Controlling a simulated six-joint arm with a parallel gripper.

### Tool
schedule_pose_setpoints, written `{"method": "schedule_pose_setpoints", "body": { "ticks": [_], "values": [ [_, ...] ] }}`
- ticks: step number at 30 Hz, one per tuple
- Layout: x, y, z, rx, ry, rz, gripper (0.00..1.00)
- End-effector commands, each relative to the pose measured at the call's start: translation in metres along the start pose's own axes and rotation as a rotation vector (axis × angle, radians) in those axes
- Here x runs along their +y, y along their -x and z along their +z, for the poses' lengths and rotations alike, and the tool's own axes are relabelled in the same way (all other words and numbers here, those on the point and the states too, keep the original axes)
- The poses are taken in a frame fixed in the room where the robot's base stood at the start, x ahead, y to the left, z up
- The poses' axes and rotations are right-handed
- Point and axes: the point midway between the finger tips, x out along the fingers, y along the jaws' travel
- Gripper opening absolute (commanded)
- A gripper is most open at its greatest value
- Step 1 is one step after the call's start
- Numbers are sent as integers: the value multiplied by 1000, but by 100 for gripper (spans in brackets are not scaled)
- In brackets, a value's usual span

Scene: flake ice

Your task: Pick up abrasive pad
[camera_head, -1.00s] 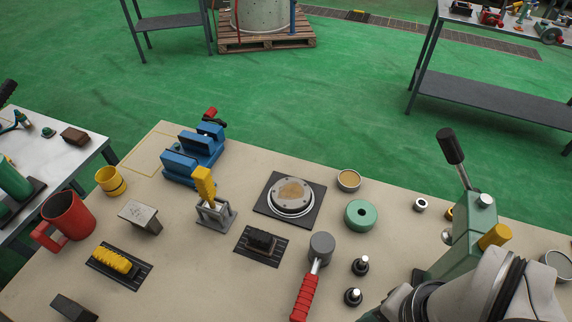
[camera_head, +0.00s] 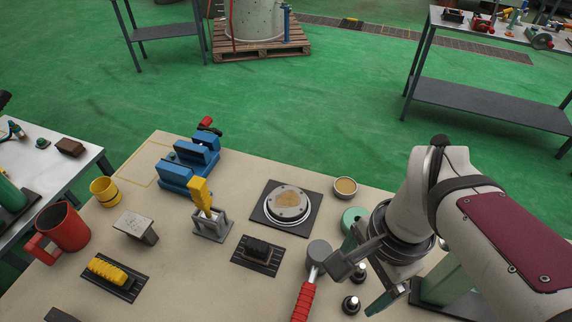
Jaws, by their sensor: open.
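I cannot tell for sure which item is the abrasive pad. Candidates are a thick green disc (camera_head: 349,220) with a center hole, partly hidden by my wrist, and a dark flat block (camera_head: 62,315) cut off at the bottom left edge. My gripper (camera_head: 358,288) is at the right of the bench, pointing down and left, its fingers apart with nothing seen held. It is below the green disc in the picture, beside the grey head of a red-handled mallet (camera_head: 305,298) and over two black knobs (camera_head: 351,304).
A round plate (camera_head: 287,204) on a black mat, a shallow tin (camera_head: 345,188), a yellow-handled clamp (camera_head: 206,212), a blue vise (camera_head: 190,166), black brush (camera_head: 258,248), yellow brush (camera_head: 110,270), metal block (camera_head: 136,228) and red mug (camera_head: 63,230) crowd the bench.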

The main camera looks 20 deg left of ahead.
Motion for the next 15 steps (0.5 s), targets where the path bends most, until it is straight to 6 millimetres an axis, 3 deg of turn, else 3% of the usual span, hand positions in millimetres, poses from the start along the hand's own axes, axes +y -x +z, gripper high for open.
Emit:
{"method": "schedule_pose_setpoints", "body": {
  "ticks": [1,3,6,10,15],
  "values": [
    [-40,-6,3,11,-99,25,91],
    [-97,-21,16,43,-289,35,91],
    [-161,-52,49,81,-517,26,91],
    [-202,-82,84,106,-694,5,91],
    [-208,-116,90,111,-747,3,91]
  ]
}}
